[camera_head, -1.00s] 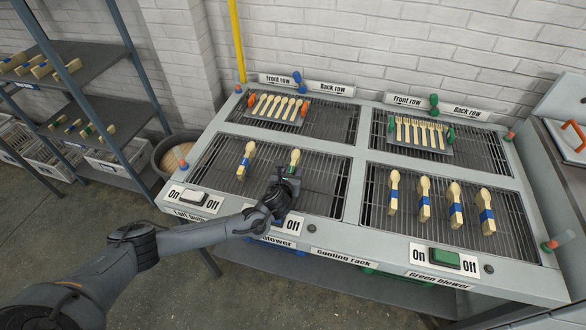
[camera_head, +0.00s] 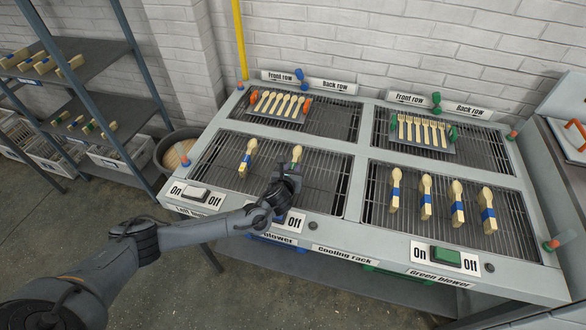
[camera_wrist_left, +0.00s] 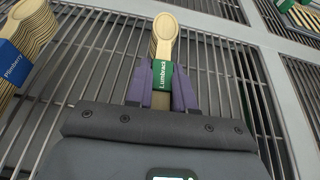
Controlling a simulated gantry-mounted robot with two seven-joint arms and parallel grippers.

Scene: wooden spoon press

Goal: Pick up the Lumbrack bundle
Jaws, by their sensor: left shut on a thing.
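The Lumbrack bundle (camera_wrist_left: 163,50) is a stack of wooden spoons in a green band lettered "Lumbrack". In the wrist view it lies between the two purple fingers of my left gripper (camera_wrist_left: 161,88), which are shut on it at the band. In the head view the bundle's pale spoon heads (camera_head: 296,153) stick out beyond my left gripper (camera_head: 286,172), over the front left rack; the gripper hides the rest. I cannot tell whether the bundle touches the rack. My right gripper is not in view.
A blue-banded bundle lettered "Plimberry" (camera_wrist_left: 14,58) stands to the left; it also shows in the head view (camera_head: 247,158). Several blue-banded bundles (camera_head: 457,207) stand on the front right rack. A shelf (camera_head: 75,75) stands at left.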

